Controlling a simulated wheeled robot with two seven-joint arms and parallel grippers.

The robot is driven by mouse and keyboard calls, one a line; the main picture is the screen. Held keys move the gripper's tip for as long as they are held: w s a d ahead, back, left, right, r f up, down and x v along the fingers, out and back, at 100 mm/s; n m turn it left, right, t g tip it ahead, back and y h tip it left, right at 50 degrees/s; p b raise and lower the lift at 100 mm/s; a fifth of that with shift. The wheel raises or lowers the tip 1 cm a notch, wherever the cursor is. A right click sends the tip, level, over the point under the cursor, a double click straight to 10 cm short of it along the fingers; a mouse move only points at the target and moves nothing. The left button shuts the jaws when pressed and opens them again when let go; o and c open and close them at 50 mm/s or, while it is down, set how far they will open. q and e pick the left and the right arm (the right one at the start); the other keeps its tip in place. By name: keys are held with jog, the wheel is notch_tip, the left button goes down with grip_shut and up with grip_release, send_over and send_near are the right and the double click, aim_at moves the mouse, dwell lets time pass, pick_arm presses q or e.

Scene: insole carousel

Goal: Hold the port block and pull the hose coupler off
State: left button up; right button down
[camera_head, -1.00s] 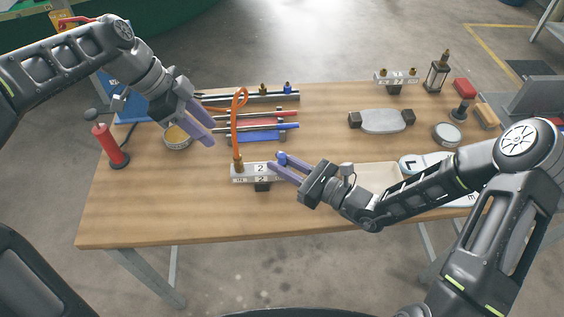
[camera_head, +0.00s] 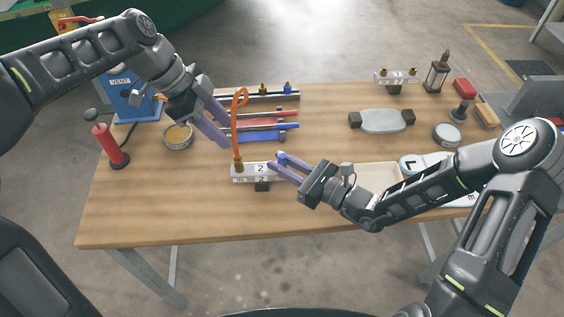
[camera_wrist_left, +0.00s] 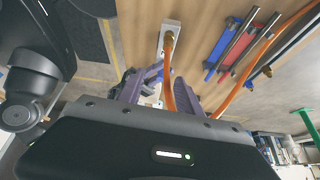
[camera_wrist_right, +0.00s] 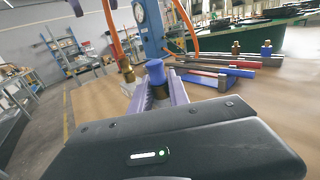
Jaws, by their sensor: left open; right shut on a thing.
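The pale grey port block (camera_head: 248,174), marked 2, sits on a dark stand near the table's front edge. My right gripper (camera_head: 274,166) is shut on its right end, beside a blue fitting (camera_wrist_right: 155,68). The brass hose coupler (camera_head: 239,165) stands upright on the block's left end, with the orange hose (camera_head: 234,130) rising from it in a loop. The coupler also shows in the left wrist view (camera_wrist_left: 168,38). My left gripper (camera_head: 227,143) is open, above and just left of the coupler; in its wrist view the hose passes between the fingers.
Behind the block lie red and blue bars (camera_head: 262,136) and a rail (camera_head: 270,96) with brass and blue fittings. A round tin (camera_head: 178,137), a red cylinder (camera_head: 107,145) and a blue VENT unit (camera_head: 130,98) stand left. The table's front left is clear.

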aim_at(236, 151)
pick_arm(q)
jog(key=s+d+f+m+y, duration=0.1)
jog(key=d+m+y, duration=0.15)
jog(key=d, duration=0.35)
jog(key=a+n+y, duration=0.1)
jog(key=w+a+n+y, duration=0.2)
jog(key=shift+a+f, duration=0.25)
jog(key=shift+a, duration=0.05)
jog(key=shift+s+a, duration=0.1)
jog(key=shift+a, duration=0.1)
jog(key=shift+f, duration=0.1)
jog(key=shift+f, duration=4.4)
jog(key=shift+c, duration=0.5)
grip_shut()
